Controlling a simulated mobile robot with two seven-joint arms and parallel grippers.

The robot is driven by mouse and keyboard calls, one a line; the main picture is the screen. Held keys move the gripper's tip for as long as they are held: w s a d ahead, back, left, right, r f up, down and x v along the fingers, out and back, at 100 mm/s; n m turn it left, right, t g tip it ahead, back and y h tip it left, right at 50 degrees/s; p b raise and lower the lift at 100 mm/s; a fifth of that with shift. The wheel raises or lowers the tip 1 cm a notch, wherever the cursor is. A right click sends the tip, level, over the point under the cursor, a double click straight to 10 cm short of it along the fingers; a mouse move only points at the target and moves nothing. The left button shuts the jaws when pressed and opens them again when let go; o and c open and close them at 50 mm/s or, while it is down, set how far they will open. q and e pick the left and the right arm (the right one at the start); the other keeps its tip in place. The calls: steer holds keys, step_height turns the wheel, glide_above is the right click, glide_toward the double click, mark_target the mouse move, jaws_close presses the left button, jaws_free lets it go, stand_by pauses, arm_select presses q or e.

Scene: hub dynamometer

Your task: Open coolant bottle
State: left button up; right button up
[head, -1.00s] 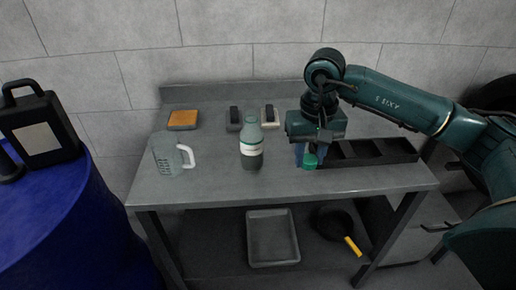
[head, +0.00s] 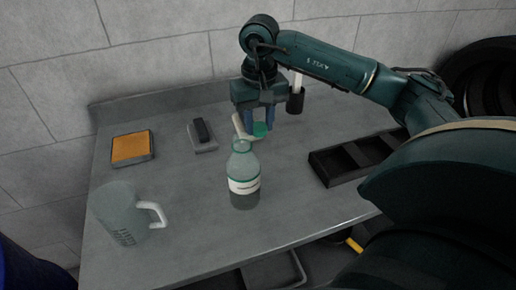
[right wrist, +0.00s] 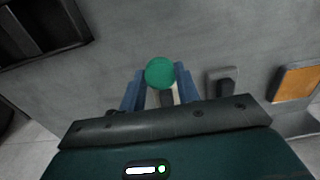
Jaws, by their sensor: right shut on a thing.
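The coolant bottle (head: 243,178) stands upright on the grey bench, a translucent grey-green bottle with a white label band and dark liquid low inside. No cap shows on its narrow neck. My right gripper (head: 259,122) is shut on a round green cap (head: 261,130), held between its blue fingers. In the head view it appears just behind and right of the bottle's neck, apart from it. In the right wrist view the green cap (right wrist: 160,73) sits between the fingertips; the bottle is not seen there. My left gripper is not in view.
A clear jug (head: 122,215) with a white handle stands left on the bench (head: 190,205). Behind are an orange pad (head: 132,147), a black-handled block (head: 202,134) and a dark cup (head: 296,102). A black divided tray (head: 345,163) lies right.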

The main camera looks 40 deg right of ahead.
steer(key=f, duration=0.4)
steer(key=shift+s+f, duration=0.2)
steer(key=shift+f, duration=2.65)
steer(key=o, duration=1.1)
steer(key=shift+r, duration=0.15)
step_height(320, 180, up, 11)
steer(key=shift+w+r, duration=0.1)
steer(key=shift+r, duration=0.5)
